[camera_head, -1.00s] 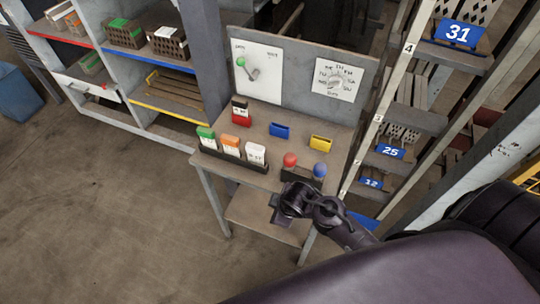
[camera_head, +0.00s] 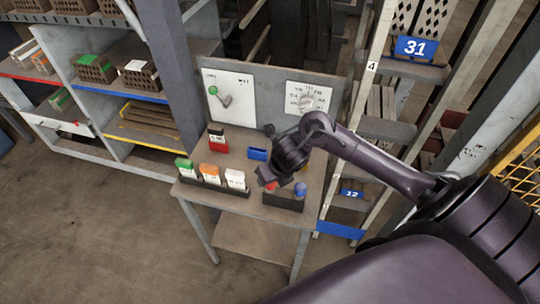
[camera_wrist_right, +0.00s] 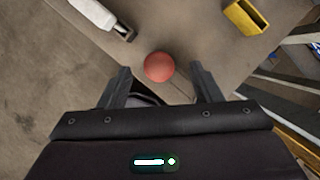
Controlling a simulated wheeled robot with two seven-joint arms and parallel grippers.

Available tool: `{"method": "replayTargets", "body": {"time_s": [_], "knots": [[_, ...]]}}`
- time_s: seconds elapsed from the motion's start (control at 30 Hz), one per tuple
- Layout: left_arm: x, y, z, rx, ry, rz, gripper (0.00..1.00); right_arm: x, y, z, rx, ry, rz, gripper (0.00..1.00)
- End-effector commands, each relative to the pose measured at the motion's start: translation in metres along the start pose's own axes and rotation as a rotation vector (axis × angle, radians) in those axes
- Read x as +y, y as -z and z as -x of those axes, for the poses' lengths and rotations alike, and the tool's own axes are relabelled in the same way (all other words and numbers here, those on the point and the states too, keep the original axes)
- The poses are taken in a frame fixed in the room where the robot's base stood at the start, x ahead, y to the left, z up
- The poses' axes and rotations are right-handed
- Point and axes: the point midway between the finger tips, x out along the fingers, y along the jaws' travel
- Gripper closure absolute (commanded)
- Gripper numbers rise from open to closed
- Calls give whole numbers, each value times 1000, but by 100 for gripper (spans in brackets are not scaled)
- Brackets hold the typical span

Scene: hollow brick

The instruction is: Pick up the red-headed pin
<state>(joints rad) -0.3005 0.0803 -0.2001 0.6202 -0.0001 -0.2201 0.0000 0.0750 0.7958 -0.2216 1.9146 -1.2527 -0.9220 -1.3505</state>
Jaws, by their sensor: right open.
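The red-headed pin (camera_wrist_right: 159,67) shows as a round red ball between and just beyond the two open fingers of my right gripper (camera_wrist_right: 163,84) in the right wrist view. In the head view, the red head (camera_head: 271,185) is mostly hidden by my right gripper (camera_head: 270,177), which hangs over the right front part of the small table. The pin stands in a dark holder (camera_head: 284,203), beside a blue-headed pin (camera_head: 300,188). The pin's shaft is hidden. My left gripper is not in view.
The grey table (camera_head: 240,197) also carries a row of cards with green, orange and white tops (camera_head: 209,172), a red block (camera_head: 218,146) and a blue block (camera_head: 258,154). A yellow block (camera_wrist_right: 245,17) shows in the wrist view. An upright panel (camera_head: 262,92) closes the table's back.

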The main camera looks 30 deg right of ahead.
Motion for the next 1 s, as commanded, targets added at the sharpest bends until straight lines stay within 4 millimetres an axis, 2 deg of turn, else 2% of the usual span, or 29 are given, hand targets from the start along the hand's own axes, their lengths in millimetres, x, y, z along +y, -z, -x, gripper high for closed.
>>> {"method": "replayTargets", "body": {"time_s": [0.17, 0.4, 0.53, 0.73, 1.0], "knots": [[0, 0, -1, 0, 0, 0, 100, 1, 2, -16, 2, -2, -5, 42], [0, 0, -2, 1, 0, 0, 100, 1, 4, -50, 1, -1, -6, 42], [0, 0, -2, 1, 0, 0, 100, 1, 3, -58, -1, 0, -6, 42], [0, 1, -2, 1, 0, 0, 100, 1, 2, -58, -2, 0, -5, 42], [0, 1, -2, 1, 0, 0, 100, 1, 2, -58, -2, 0, -5, 76]]}}
